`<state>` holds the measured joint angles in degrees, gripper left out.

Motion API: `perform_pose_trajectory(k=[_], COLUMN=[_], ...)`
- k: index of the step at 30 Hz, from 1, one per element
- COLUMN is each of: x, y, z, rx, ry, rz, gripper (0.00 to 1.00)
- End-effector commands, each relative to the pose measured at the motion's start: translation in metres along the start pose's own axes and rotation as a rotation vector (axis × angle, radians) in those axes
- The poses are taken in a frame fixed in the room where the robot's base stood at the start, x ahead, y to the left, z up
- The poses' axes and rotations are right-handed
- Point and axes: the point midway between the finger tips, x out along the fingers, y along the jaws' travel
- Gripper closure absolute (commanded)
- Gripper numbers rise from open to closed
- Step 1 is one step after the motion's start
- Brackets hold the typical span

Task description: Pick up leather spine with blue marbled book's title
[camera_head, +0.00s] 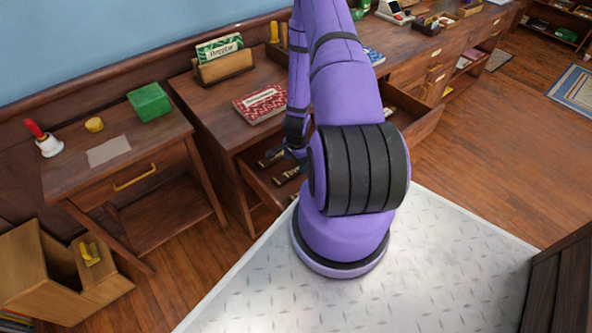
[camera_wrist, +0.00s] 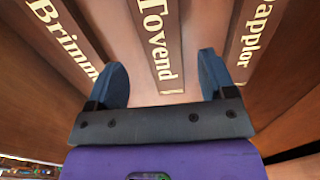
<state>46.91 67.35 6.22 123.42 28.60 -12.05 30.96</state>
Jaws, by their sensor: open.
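Dark title strips with cream lettering lie in an open desk drawer. In the head view my gripper (camera_head: 297,150) is mostly hidden by my arm, over the drawer (camera_head: 262,186). I cannot make out a leather-spined blue marbled book; a bluish book (camera_head: 374,56) is partly hidden behind my arm.
A red patterned book (camera_head: 260,103) lies on the desk above the drawer. A green book (camera_head: 220,48) stands in a wooden holder (camera_head: 224,68). Another drawer (camera_head: 418,118) stands open at right.

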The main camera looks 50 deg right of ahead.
Motion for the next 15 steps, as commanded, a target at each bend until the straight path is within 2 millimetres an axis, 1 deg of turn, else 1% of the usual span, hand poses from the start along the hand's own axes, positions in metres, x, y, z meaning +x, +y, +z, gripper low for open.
perform_pose_trajectory(k=[3,7,10,15], x=[0.017,0.032,0.039,0.042], y=[-0.002,-0.002,-0.002,-0.003], z=[0.001,0.001,0.001,0.001], rx=[0.0,0.0,-0.001,-0.001], ry=[-0.001,-0.001,-0.001,0.0], rz=[0.001,0.0,0.0,-0.001], gripper=[0.23,0.23,0.23,0.23])
